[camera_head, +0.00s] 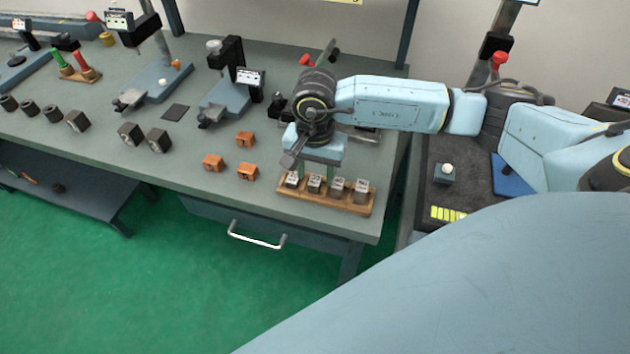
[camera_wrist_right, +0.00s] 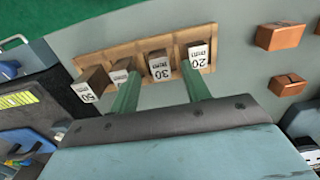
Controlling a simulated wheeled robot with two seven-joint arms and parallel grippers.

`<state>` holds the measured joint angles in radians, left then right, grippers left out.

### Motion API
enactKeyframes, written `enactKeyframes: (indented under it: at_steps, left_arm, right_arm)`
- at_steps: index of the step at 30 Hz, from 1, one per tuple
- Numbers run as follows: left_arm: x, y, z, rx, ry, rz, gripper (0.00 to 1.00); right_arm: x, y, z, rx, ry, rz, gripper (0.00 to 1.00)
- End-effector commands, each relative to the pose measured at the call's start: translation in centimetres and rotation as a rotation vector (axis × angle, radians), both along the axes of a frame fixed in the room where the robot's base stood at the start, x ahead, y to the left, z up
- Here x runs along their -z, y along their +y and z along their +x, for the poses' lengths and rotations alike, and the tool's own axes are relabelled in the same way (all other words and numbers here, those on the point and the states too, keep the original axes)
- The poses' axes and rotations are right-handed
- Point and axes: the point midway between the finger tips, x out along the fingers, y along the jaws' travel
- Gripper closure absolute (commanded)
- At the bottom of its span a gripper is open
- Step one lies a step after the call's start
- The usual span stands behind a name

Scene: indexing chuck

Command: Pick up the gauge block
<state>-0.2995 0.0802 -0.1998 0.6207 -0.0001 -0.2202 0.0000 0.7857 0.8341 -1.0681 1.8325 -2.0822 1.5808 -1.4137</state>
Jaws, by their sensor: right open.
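Several dark gauge blocks with white labelled faces stand in a row in a wooden rack (camera_head: 325,202) near the table's front right corner. My right gripper (camera_head: 316,174) is over the rack, pointing down, open and empty. In the right wrist view its green fingers (camera_wrist_right: 158,62) lie either side of the block marked 30 (camera_wrist_right: 161,66). The block marked 20 (camera_wrist_right: 195,68) is partly behind one finger, and another block (camera_wrist_right: 119,76) is partly behind the other. The block marked 50 (camera_wrist_right: 90,86) is at the rack's left end there. I cannot tell how high the fingertips are above the blocks. My left gripper is not in view.
Orange blocks (camera_head: 213,163) lie left of the rack. Dark blocks (camera_head: 130,133) and gauge stands (camera_head: 225,95) stand farther left and back. A drawer handle (camera_head: 256,236) projects below the table's front edge. A dark side bench (camera_head: 445,155) is at right.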

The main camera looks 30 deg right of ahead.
Motion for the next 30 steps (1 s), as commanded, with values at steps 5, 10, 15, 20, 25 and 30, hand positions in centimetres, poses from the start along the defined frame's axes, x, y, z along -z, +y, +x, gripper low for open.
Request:
enactKeyframes:
  at_steps: [5, 10, 15, 20, 25, 30]
  left_arm:
    - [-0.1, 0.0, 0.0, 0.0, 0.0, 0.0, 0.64]
    - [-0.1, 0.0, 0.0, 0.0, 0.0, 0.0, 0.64]
    - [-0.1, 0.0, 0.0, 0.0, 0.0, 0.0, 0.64]
    - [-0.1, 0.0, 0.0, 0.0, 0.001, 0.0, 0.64]
    - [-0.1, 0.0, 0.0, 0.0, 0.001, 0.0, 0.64]
    - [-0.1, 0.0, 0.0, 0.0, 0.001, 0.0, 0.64]
  right_arm:
    - [1.8, 0.0, 0.0, 0.0, 0.0, 0.0, 0.53]
    - [1.9, 0.0, 0.1, 0.0, -0.001, 0.001, 0.53]
    - [1.9, 0.0, 0.1, 0.0, -0.001, 0.001, 0.66]
    - [1.9, 0.0, 0.1, 0.0, -0.001, 0.001, 0.87]
    - [1.8, 0.0, 0.1, 0.0, -0.002, 0.001, 1.0]
    - [1.8, 0.0, 0.1, 0.0, -0.002, 0.001, 1.0]
